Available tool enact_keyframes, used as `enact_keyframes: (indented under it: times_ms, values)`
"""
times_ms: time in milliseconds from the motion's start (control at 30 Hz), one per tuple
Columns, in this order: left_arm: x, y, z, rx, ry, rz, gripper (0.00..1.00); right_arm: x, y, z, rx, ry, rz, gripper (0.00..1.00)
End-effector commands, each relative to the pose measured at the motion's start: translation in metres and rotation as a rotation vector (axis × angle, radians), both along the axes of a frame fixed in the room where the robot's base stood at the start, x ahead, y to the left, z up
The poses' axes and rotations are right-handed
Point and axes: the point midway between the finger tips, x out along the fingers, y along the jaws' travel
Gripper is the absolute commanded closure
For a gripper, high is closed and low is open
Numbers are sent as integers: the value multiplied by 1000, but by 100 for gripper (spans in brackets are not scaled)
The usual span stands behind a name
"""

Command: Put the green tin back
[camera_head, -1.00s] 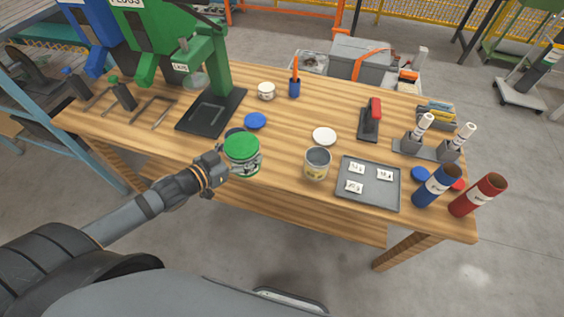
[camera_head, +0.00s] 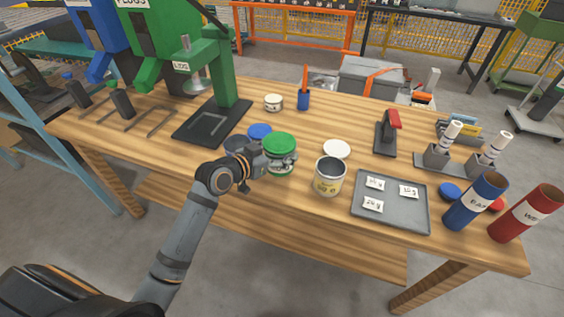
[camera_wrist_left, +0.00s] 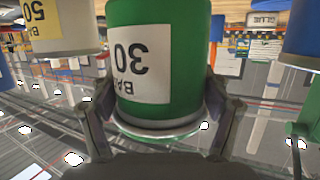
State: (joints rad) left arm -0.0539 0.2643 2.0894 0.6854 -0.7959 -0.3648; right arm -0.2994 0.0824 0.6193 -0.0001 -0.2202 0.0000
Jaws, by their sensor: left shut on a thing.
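The green tin (camera_head: 281,143) has a green lid and stands upright at the near side of the workbench. In the left wrist view the green tin (camera_wrist_left: 190,60) appears upside down, with a white label reading 30. My left gripper (camera_head: 277,163) is shut on it, one finger on each side. The tin's base is cut off in the wrist view, so I cannot tell whether it touches the bench. My right gripper is not in view.
An open tin with a yellow label (camera_head: 330,180) stands close on the right. A blue disc (camera_head: 260,131) lies behind left, a white disc (camera_head: 337,149) behind right. A grey tray (camera_head: 392,213) with labels lies farther right. A green press (camera_head: 222,75) stands back left.

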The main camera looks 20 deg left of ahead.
Motion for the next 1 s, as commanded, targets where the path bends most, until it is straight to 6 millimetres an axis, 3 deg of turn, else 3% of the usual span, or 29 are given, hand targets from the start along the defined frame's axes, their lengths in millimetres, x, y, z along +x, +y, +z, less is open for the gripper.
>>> enact_keyframes:
  times_ms: [233,467,833,867,1000]
  values:
    - [9,-3,-11,2,-1,1,56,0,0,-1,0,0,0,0]
    - [11,-4,-43,3,0,1,56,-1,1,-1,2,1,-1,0]
    - [11,-4,-49,3,-2,2,56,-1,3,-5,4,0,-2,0]
    - [11,-4,-49,3,-2,2,21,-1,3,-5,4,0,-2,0]
    - [11,-4,-48,3,-2,2,2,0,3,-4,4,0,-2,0]
